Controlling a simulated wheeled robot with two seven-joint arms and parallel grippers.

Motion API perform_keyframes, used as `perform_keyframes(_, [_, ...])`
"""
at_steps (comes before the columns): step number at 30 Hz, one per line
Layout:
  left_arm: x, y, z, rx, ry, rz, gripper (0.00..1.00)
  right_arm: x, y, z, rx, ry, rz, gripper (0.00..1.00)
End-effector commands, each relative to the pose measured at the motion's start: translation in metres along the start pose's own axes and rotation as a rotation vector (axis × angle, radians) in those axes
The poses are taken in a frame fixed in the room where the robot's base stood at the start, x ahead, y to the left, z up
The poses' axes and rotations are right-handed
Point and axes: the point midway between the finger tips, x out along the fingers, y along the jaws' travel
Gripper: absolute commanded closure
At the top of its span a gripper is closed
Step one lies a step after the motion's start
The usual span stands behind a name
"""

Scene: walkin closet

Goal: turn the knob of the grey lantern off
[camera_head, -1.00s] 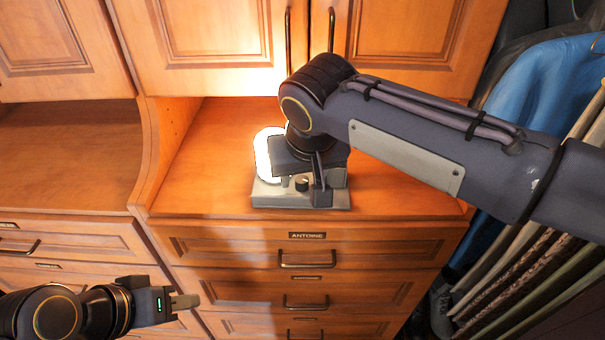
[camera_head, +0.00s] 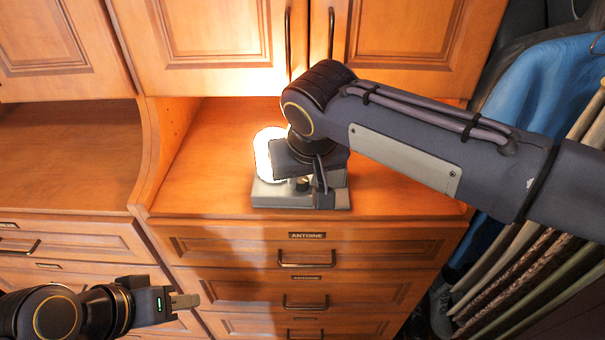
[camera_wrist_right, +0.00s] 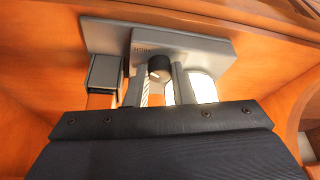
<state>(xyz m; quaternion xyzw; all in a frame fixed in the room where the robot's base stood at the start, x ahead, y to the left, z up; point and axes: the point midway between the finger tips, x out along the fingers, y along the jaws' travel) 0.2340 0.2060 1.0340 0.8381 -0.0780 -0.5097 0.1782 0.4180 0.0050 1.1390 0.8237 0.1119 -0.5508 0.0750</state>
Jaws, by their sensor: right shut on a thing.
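The grey lantern (camera_head: 268,194) stands on the wooden counter, its white globe (camera_head: 264,160) glowing brightly behind my right gripper. Its dark round knob (camera_wrist_right: 159,68) shows in the right wrist view, on the front of the grey base. My right gripper (camera_head: 303,185) reaches down over the lantern, and its two fingers are shut on the knob, one on each side. The gripper and wrist hide much of the lantern in the head view. My left gripper (camera_head: 186,301) is low at the left, away from the lantern; its finger gap cannot be made out.
The counter (camera_head: 400,195) is bare around the lantern. Drawers with dark handles (camera_head: 306,264) are below, and cabinet doors (camera_head: 215,45) rise behind. A side panel (camera_head: 150,160) divides the counter at the left. Hanging clothes (camera_head: 545,85) are at the right.

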Motion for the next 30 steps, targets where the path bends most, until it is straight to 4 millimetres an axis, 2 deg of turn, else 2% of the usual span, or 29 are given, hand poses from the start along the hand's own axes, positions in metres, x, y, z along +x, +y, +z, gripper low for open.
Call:
perform_keyframes(8, [-0.004,0.002,-0.002,0.0,0.0,0.0,0.64,-0.001,0.002,-0.001,-0.135,0.002,-0.059,1.0])
perform_keyframes(30, [-0.026,0.012,-0.013,0.0,0.0,0.0,0.64,-0.001,0.007,-0.004,-0.771,0.001,-0.324,1.0])
